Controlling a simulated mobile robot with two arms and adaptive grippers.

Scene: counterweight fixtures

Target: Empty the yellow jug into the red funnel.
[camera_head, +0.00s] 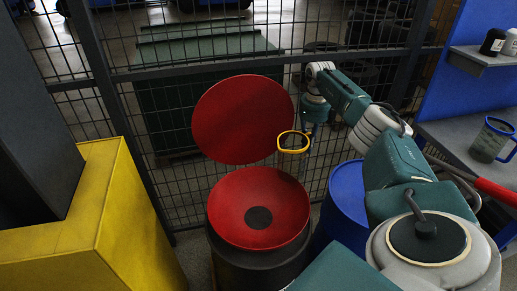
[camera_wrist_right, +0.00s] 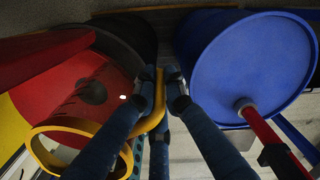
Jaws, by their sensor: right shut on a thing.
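The red funnel (camera_head: 258,208) sits on top of a dark drum, with a dark round opening in its middle. Its round red lid (camera_head: 242,120) stands raised behind it. The yellow jug (camera_head: 293,150), seen by its yellow rim, is held in the air above and to the right of the funnel in the head view. My right gripper (camera_head: 312,122) is shut on its yellow handle, which shows between the fingers (camera_wrist_right: 162,90) in the right wrist view. The jug's yellow rim (camera_wrist_right: 38,150) also shows there. I cannot tell what is inside it. My left gripper is not in view.
A blue drum (camera_head: 346,200) stands right of the funnel drum. A wire fence (camera_head: 180,72) runs behind. A yellow block (camera_head: 100,215) is at the left. A blue-rimmed jug (camera_head: 490,142) stands on the grey bench at the right. A red bar (camera_head: 497,191) sticks out near it.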

